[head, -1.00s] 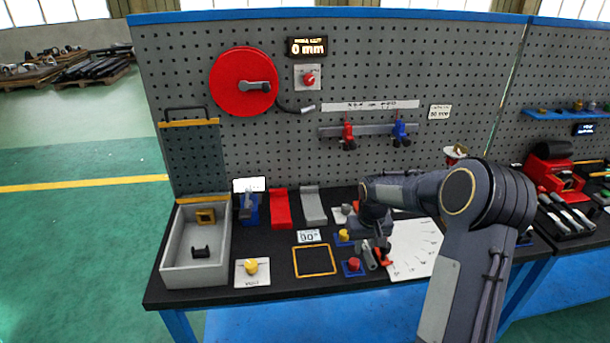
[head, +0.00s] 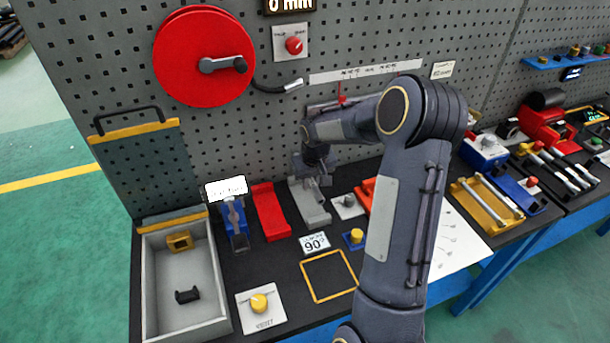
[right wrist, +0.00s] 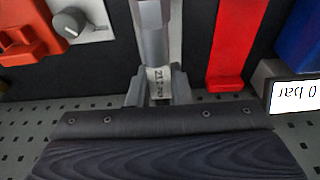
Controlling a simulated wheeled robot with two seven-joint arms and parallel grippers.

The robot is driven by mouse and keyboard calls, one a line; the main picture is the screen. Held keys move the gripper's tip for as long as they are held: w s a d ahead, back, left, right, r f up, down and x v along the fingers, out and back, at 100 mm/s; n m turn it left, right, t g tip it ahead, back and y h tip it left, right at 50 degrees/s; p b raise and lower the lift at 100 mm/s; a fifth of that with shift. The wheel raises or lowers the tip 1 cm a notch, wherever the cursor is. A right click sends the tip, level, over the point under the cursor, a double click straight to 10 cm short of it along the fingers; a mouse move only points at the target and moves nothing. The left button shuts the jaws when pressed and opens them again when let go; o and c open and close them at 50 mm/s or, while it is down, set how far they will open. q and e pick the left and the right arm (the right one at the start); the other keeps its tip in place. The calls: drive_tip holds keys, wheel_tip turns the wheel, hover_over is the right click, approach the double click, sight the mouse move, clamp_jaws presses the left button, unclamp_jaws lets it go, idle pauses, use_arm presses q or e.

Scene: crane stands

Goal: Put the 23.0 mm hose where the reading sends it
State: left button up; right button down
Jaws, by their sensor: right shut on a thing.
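My right gripper (head: 318,175) is over the upper part of the grey channel-shaped stand (head: 312,208). In the right wrist view its two fingers (right wrist: 158,92) are shut on a short grey hose piece (right wrist: 154,45) with a pale printed label. The label's digits are too blurred to read surely. Whether the piece touches the stand I cannot tell. The red stand (head: 270,212) is just left of it and also shows in the right wrist view (right wrist: 234,45). The display (head: 290,4) on the pegboard is cut off at the top. My left gripper is out of view.
A blue clamp (head: 235,228) with a white display (right wrist: 296,92) reading 0 bar stands left of the red stand. A grey tray (head: 224,300) is at far left. A yellow square outline (head: 308,297) is empty. A red reel (head: 180,45) hangs on the pegboard.

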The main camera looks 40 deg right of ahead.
drive_tip(key=shift+s+f, duration=0.1)
drive_tip(key=shift+f, duration=0.15)
drive_tip(key=shift+f+b, duration=0.3)
drive_tip(key=shift+b, duration=0.05)
drive_tip(key=shift+b+x, duration=0.5)
drive_tip(key=shift+x, duration=0.4)
drive_tip(key=shift+s+f+b, duration=0.1)
drive_tip(key=shift+f+b, duration=1.25)
drive_tip(key=shift+f, duration=0.35)
drive_tip(key=c, duration=1.2)
unclamp_jaws()
drive_tip(key=shift+c, duration=0.2)
drive_tip(key=shift+r, duration=0.1)
